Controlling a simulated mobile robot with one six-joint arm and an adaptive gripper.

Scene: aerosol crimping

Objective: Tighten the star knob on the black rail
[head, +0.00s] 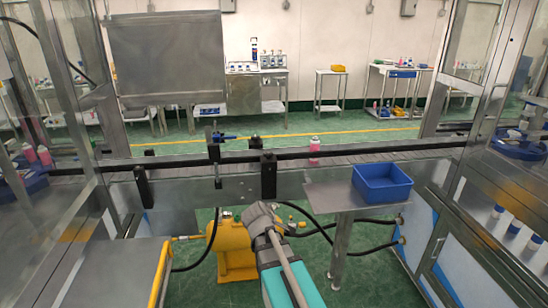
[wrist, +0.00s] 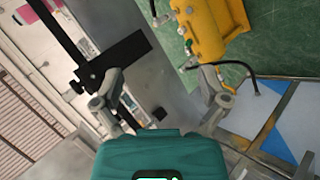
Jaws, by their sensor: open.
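The black rail (head: 330,152) runs across the head view above the conveyor, with black brackets (head: 268,176) hanging from it. In the wrist view the rail (wrist: 58,30) slants down from the upper left, and a black bracket (wrist: 122,60) meets it. A small dark knob-like part (wrist: 78,86) sits at the bracket's left end; its star shape is too small to make out. My gripper (wrist: 160,85) is open and empty, its two fingers wide apart. The left finger appears near the bracket and knob in the picture; contact cannot be told.
A yellow machine (head: 236,248) with black hoses stands on the green floor below the conveyor. A blue bin (head: 382,183) sits on a metal side table (head: 330,198) at right. A pink can (head: 314,148) stands on the conveyor. Glass-panelled metal frames flank both sides.

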